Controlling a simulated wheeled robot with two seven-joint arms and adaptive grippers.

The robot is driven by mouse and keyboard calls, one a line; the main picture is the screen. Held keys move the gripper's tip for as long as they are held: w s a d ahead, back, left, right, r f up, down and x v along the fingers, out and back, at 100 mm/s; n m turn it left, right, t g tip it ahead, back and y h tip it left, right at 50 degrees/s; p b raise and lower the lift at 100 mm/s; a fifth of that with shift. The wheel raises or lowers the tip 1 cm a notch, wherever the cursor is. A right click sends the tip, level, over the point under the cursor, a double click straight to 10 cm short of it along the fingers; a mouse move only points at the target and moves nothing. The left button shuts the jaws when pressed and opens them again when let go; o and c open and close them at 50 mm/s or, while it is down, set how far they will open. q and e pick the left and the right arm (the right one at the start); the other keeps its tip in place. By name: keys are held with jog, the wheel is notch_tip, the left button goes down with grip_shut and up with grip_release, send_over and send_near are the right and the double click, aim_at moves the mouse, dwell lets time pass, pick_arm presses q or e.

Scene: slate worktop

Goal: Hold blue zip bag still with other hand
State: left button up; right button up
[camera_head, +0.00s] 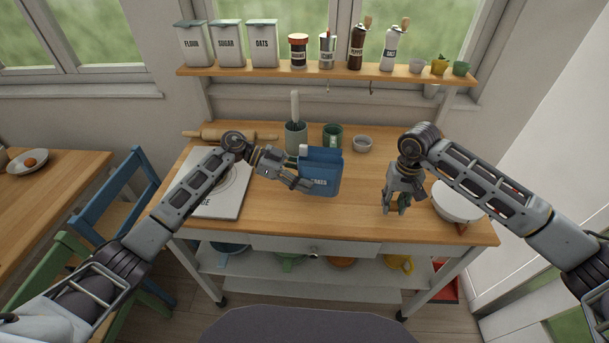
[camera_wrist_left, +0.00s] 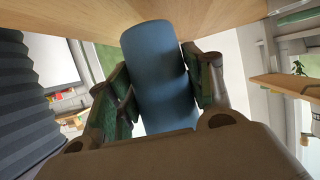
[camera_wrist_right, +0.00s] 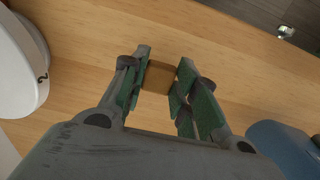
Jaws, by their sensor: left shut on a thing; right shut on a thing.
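The blue zip bag (camera_head: 322,172) stands upright on the wooden worktop near its middle, with white lettering on its front. My left gripper (camera_head: 302,184) is at the bag's left side, shut on it. In the left wrist view the bag (camera_wrist_left: 160,75) runs between the two green-padded fingers. My right gripper (camera_head: 395,207) is low over the worktop, apart from the bag and to its right. In the right wrist view it is shut on a small brown block (camera_wrist_right: 158,77). The bag also shows at the lower right there (camera_wrist_right: 283,148). The left fingertips partly cover the bag's edge.
A white bowl-like thing (camera_head: 457,205) is just right of my right gripper. A utensil crock (camera_head: 296,137), a green mug (camera_head: 332,135) and a small bowl (camera_head: 362,144) stand behind the bag. The front middle is clear.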

pick_arm(q)
jog(key=shift+f+b, duration=0.55)
jog(key=shift+f, duration=1.6)
jog(key=shift+f, duration=0.1)
jog(key=shift+f+p, duration=0.15)
jog(key=shift+p, duration=0.2)
dwell(1.0)
jog(key=o, duration=0.9)
jog(key=c, duration=1)
dwell(0.5)
